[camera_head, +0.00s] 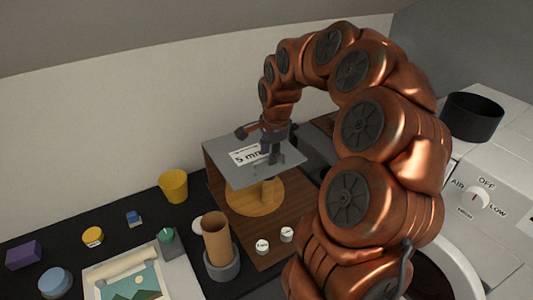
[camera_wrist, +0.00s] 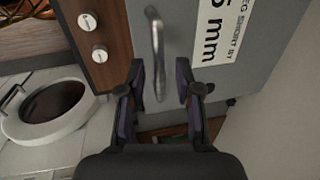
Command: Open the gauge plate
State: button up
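The gauge plate (camera_head: 240,176) is a flat grey panel with a white "5 mm" label (camera_head: 248,155). In the head view it lies over a dark wooden box and a round light-wood piece. In the wrist view the plate (camera_wrist: 258,25) fills the upper middle, with its label at the right and a metal bar handle (camera_wrist: 157,50) standing on it. My gripper (camera_wrist: 160,78) is open, with the handle's lower end between its fingers and gaps visible on both sides. In the head view my gripper (camera_head: 272,150) is over the plate, partly hiding it.
A yellow cup (camera_head: 173,186), a brown cylinder in a grey holder (camera_head: 221,268) and a picture sheet (camera_head: 132,287) are on the dark surface at left. Two white knobs (camera_head: 275,241) are on the wooden front. A white appliance (camera_head: 500,225) with a dial stands at right.

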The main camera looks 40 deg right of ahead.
grip_shut()
dwell(0.3)
